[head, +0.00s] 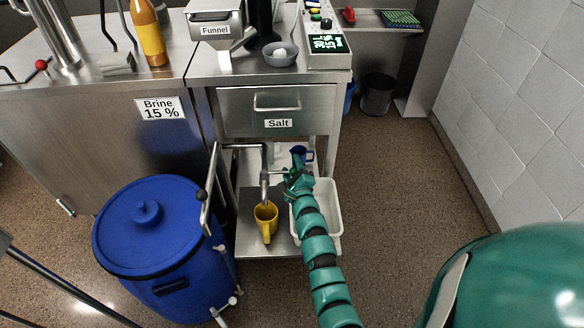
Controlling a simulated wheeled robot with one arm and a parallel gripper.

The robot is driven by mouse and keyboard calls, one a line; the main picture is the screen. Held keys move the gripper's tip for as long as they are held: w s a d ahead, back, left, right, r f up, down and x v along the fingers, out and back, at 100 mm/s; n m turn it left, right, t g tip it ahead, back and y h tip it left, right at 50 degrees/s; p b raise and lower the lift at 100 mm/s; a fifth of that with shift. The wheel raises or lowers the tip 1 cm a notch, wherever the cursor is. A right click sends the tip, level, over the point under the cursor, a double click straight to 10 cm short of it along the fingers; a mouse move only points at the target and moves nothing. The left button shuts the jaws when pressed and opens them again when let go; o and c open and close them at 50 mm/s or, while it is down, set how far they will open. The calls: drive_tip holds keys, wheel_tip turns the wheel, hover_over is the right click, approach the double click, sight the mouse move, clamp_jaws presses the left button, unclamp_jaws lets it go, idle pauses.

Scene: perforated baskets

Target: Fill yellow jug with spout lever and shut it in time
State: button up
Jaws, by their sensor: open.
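The yellow jug (266,220) stands upright on the low metal shelf, its handle toward me. A metal spout (264,188) comes down right above its mouth. Whether the spout is flowing is not clear. My gripper (291,178) is at the end of my green arm, just right of the spout and above the jug. It is open, and no object shows in it. Its fingertips are small and partly blend with the pipe.
A blue lidded barrel (150,235) stands at left. A white bin (328,215) is beside the jug, partly behind my arm. The floor at right is clear.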

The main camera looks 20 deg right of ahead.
clamp_jaws()
idle(0.3)
drive_tip(key=shift+s+m+h+p, duration=0.3)
drive_tip(key=shift+m+h+p, duration=0.15)
drive_tip(key=shift+p, duration=0.35)
drive_tip(key=shift+s+a+r+m+g+h+p, duration=0.15)
drive_tip(key=shift+s+m+h+p, duration=0.2)
drive_tip(key=shift+h+p, duration=0.3)
drive_tip(key=shift+s+d+f+m+g+h+p, duration=0.15)
drive_tip(key=shift+s+m+h+p, duration=0.1)
drive_tip(key=shift+m+h+p, duration=0.25)
drive_tip(key=shift+s+a+m+g+h+p, duration=0.3)
drive_tip(key=shift+s+a+h+p, duration=0.1)
drive_tip(key=shift+h, duration=0.4)
drive_tip(key=shift+s+m+g+h, duration=0.35)
drive_tip(key=shift+m+h, duration=0.25)
drive_tip(key=shift+h, duration=0.1)
